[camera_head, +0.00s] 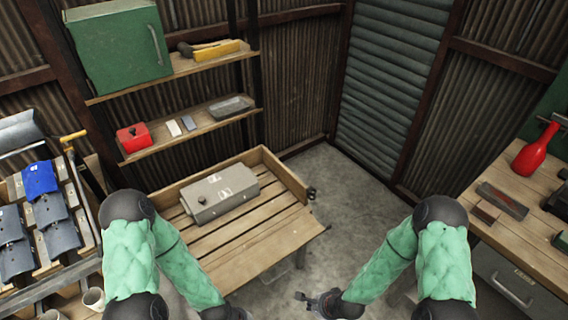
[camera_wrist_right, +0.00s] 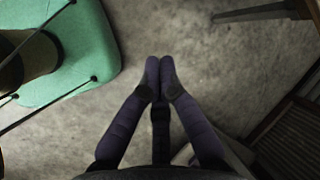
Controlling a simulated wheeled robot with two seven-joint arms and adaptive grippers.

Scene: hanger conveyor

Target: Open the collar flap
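I cannot make out a clear collar flap in either view. A grey metal box (camera_head: 219,191) with a black knob and pale labels sits on the slatted wooden table, its lid apparently down. Several dark pouches with flaps (camera_head: 64,237) and one blue piece (camera_head: 39,178) lie on a sloped rack at the left.
The wooden table (camera_head: 290,232) has a raised back and right edge, with a dark fitting (camera_head: 311,192) at its right corner. Shelves with a green case (camera_head: 115,50) and a red box (camera_head: 134,138) stand behind. A workbench with a red bottle (camera_head: 534,151) is at right. Concrete floor lies between.

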